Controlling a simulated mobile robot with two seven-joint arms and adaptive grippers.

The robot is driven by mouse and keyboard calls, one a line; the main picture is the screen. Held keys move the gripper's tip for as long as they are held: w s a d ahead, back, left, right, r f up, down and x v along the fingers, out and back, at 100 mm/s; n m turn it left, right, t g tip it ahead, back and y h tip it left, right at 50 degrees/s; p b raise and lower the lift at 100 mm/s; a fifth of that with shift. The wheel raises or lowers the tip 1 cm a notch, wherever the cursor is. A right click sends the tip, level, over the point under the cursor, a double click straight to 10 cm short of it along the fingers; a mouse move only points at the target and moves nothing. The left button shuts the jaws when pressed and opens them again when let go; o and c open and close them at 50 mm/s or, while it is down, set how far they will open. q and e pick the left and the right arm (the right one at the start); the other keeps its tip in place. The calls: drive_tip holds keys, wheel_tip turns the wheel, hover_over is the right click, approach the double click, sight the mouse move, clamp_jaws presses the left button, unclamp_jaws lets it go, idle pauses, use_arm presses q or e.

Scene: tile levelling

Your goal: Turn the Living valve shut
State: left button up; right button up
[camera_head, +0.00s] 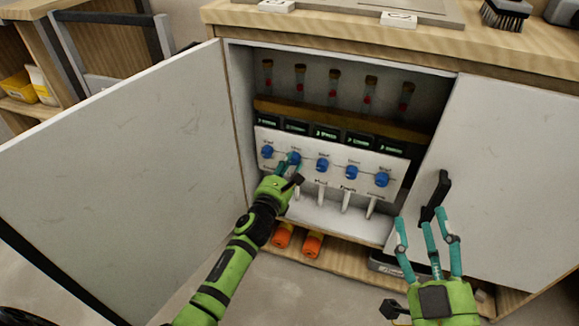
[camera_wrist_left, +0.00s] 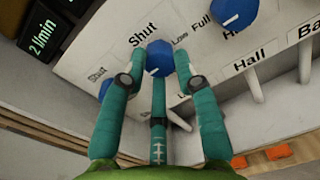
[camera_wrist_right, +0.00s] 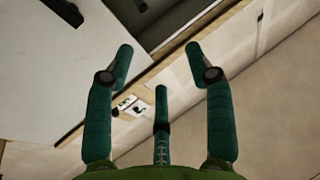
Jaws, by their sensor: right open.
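A white panel (camera_head: 345,205) inside the open cabinet carries a row of several blue valve knobs. My left gripper (camera_head: 284,170) is at the second knob from the left (camera_head: 295,158). In the left wrist view that knob (camera_wrist_left: 160,58) sits between my fingertips, which close in on both sides. A white line shows at its lower left edge, and the word "Shut" is printed above left of it. Its room name is hidden; "Hall" (camera_wrist_left: 245,58) reads at the neighbouring knob (camera_wrist_left: 232,12). My right gripper (camera_head: 428,222) is open and empty before the right door.
The left door (camera_head: 120,160) and right door (camera_head: 510,180) stand open; the right has a black handle (camera_head: 436,190). Above the knobs are small green displays (camera_head: 327,132) and glass tubes (camera_head: 334,88). Orange cylinders (camera_head: 312,243) lie below. White nozzles (camera_head: 346,202) hang under the panel.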

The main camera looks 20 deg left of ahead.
use_arm(q)
clamp_jaws()
